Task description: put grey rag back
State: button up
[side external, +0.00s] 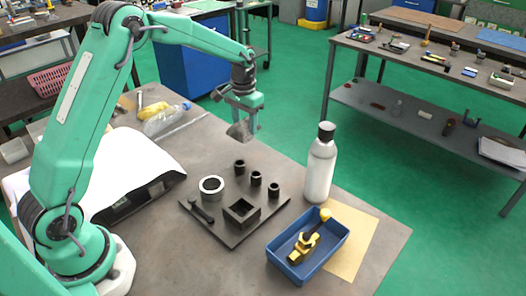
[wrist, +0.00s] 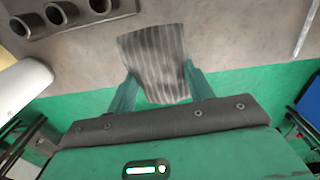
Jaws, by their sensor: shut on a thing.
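My gripper (side external: 245,107) is shut on the grey rag (side external: 242,131) and holds it up in the air above the far edge of the table. The rag hangs down below the fingers. In the wrist view the striped grey rag (wrist: 155,55) sits between the two green fingers of my gripper (wrist: 159,84), with the table edge behind it.
Below stands a dark plate (side external: 222,238) with a ring (side external: 211,188), a square block (side external: 242,211) and three small sleeves (side external: 256,179). A white bottle (side external: 320,168) and a blue tray (side external: 325,255) with a yellow tool stand to the right. A clear bottle (side external: 166,119) lies at left.

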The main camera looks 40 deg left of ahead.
jog(key=shift+s+d+r, duration=0.3)
jog(key=shift+s+d, duration=0.15)
jog(key=shift+s, duration=0.2)
jog(key=s+d+r, duration=0.1)
jog(key=s+d, duration=0.2)
jog(key=s, duration=0.4)
jog(key=s+d+r, duration=0.1)
jog(key=s+d, duration=0.2)
jog(key=s, duration=0.4)
jog(key=shift+s+r+m, duration=0.2)
jog(key=shift+r+m, duration=0.05)
jog(key=shift+m, duration=0.05)
send_over(207, 165)
notch_tip(207, 165, down, 7)
jog(key=shift+a, duration=0.1)
jog(key=shift+f, duration=2)
jog(key=shift+f, duration=0.15)
